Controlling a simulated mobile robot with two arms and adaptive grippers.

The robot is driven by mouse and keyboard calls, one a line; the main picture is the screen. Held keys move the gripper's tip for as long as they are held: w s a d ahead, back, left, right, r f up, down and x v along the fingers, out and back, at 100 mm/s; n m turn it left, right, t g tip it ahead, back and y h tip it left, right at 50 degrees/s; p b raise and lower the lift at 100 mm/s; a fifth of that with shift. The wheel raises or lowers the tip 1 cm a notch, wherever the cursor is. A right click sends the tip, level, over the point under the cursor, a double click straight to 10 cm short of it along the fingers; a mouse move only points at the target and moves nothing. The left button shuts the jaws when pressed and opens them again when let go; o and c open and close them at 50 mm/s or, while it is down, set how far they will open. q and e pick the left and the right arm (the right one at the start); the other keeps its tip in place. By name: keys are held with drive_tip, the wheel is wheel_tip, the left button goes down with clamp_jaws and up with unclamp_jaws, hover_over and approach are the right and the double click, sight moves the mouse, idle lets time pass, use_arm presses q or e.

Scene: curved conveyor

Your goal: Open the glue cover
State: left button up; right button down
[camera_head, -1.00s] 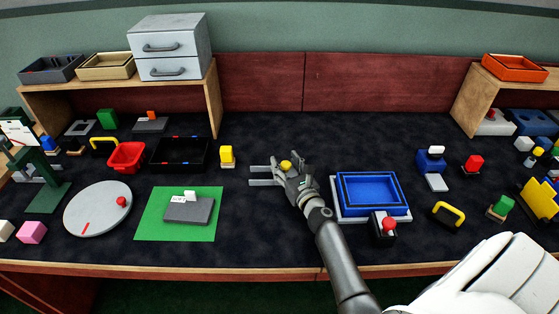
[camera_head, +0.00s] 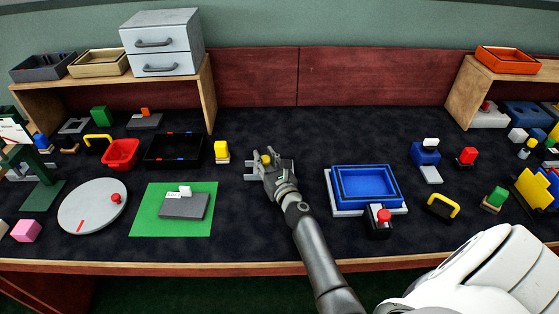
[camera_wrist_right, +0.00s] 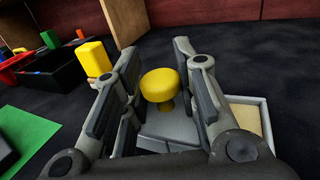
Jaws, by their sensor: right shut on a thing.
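A yellow knob (camera_head: 265,160) stands on the table's middle, between the fingers of my right gripper (camera_head: 262,166). In the wrist view the round knob (camera_wrist_right: 160,84) rises from a grey lid-like piece (camera_wrist_right: 168,126), which I take for the glue cover. My right gripper (camera_wrist_right: 158,58) is shut on the knob, one finger on each side. A pale box edge with a beige inside (camera_wrist_right: 262,112) shows at the right of the fingers. The hand hides much of the box, so I cannot tell how far it is uncovered. My left gripper is not in view.
A yellow block (camera_head: 222,149) stands just left of the hand, with a black tray (camera_head: 174,163) beyond it. A green mat (camera_head: 146,222) lies at front left. A blue tray (camera_head: 398,196) is at the right. The dark tabletop behind the hand is clear.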

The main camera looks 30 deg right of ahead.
drive_tip(key=shift+w+a, duration=0.4)
drive_tip(key=shift+a, duration=0.25)
drive_tip(key=shift+w+a, duration=0.4)
drive_tip(key=shift+a, duration=0.2)
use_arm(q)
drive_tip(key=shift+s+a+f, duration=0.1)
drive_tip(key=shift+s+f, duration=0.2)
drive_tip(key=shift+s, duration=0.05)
use_arm(e)
drive_tip(key=shift+r, duration=0.1)
drive_tip(key=c, duration=1.1)
unclamp_jaws()
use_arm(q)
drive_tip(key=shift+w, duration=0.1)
use_arm(e)
drive_tip(key=shift+s, duration=0.1)
drive_tip(key=s, duration=0.4)
drive_tip(key=s+a, duration=0.1)
drive_tip(key=s, duration=0.6)
drive_tip(key=shift+s+a, duration=0.35)
drive_tip(key=shift+a, duration=0.05)
